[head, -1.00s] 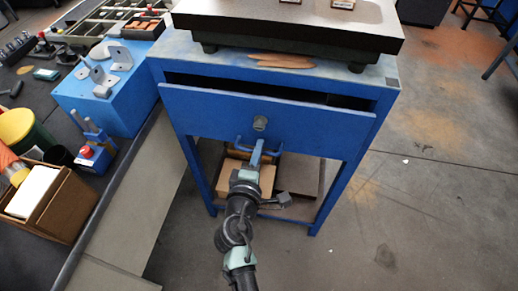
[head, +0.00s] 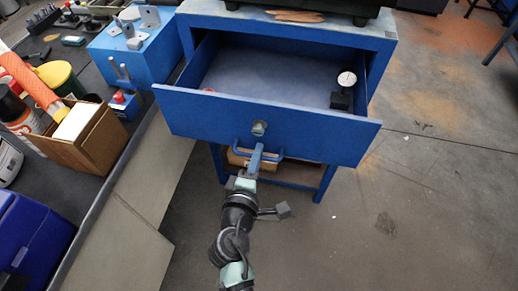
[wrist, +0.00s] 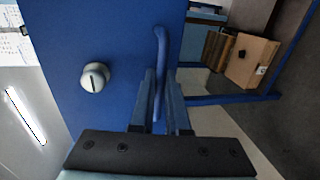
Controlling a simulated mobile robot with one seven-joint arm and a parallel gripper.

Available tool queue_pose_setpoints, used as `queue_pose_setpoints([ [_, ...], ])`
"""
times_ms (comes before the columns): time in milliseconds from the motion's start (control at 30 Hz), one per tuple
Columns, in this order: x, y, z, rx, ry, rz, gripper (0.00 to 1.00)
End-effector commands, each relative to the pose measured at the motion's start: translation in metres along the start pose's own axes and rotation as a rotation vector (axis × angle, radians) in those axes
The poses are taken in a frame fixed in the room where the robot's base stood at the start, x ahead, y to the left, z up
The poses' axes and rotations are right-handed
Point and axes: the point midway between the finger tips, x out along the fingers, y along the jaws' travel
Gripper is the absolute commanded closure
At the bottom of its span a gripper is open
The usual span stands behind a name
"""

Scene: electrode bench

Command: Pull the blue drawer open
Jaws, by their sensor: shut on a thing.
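The blue drawer (head: 200,112) is pulled well out of its blue stand, and its interior shows. A round lock (head: 259,128) sits on its front, and it also shows in the wrist view (wrist: 95,77). Below the lock is a blue bar handle (head: 275,155). My gripper (head: 256,160) is at this handle, shut on it. In the wrist view the two fingers of my gripper (wrist: 162,100) lie on either side of the handle (wrist: 161,45). Inside the drawer are a dial gauge (head: 344,90) on a dark base and a small red thing at the left, mostly hidden.
A dark plate (head: 345,8) rests on top of the stand. Cardboard boxes (wrist: 250,58) sit on its lower shelf. At the left, a bench holds a cardboard box (head: 95,145), a blue bin (head: 35,235) and a blue block (head: 140,60). The floor at the right is clear.

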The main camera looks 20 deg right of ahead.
Motion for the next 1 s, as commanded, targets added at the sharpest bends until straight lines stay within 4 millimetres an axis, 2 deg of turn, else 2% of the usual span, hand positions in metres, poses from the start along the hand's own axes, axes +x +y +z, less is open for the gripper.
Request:
queue_pose_setpoints([
  [333, -0.021, -0.005, -0.001, -0.001, 0.004, 0.000, 1.00],
  [833, -0.024, -0.005, -0.002, 0.000, 0.004, 0.000, 1.00],
  [867, -0.024, -0.005, -0.002, 0.000, 0.004, 0.000, 0.83],
  [900, -0.024, -0.005, -0.002, 0.000, 0.004, 0.000, 0.76],
  [1000, -0.024, -0.005, -0.001, 0.000, 0.003, 0.001, 0.74],
])
